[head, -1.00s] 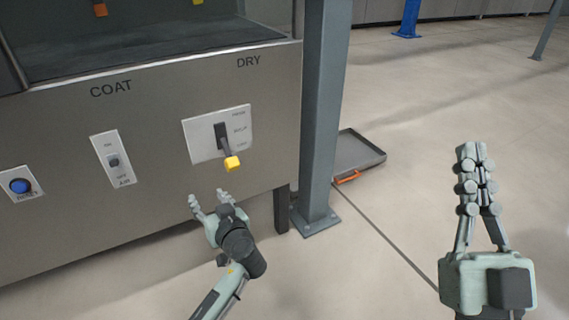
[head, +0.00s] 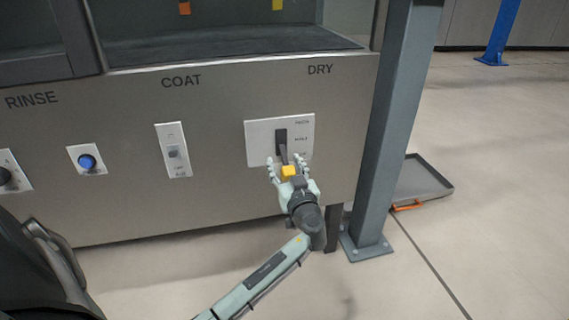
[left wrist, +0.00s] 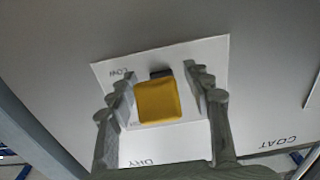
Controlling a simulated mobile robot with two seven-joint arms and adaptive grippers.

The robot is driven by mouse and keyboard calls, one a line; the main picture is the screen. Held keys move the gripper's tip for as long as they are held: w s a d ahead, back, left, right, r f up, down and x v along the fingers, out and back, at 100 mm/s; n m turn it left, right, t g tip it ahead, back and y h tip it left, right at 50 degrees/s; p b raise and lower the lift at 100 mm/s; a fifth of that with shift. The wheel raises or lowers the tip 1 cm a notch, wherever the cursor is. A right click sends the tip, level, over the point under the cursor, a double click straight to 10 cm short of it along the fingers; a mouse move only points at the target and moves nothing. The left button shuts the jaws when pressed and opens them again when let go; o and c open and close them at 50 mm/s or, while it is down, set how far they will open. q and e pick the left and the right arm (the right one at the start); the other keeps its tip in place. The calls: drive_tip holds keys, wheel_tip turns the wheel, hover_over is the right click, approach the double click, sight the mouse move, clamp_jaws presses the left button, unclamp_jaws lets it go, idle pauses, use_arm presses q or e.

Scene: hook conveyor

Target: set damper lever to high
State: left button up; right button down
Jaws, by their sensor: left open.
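The damper lever has a dark arm (head: 282,150) and a yellow knob (head: 289,171). It stands on a white plate (head: 262,141) under the word DRY, angled down toward the low end of the plate's high, half and low marks. My left gripper (head: 285,164) is open, with its fingers on either side of the knob. In the left wrist view the yellow knob (left wrist: 158,101) sits between the two spread fingers, with a gap on each side. The lever's lower part is partly hidden by the gripper. My right gripper is out of view.
A COAT switch (head: 174,150) and a blue button (head: 87,161) are on the same panel to the left. A grey post (head: 386,130) stands close to the right of the panel. A grey tray (head: 425,178) lies on the floor behind it.

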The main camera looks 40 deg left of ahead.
use_arm(q)
drive_tip(key=shift+w+a, duration=0.2)
drive_tip(key=shift+a, duration=0.05)
clamp_jaws()
idle(0.8)
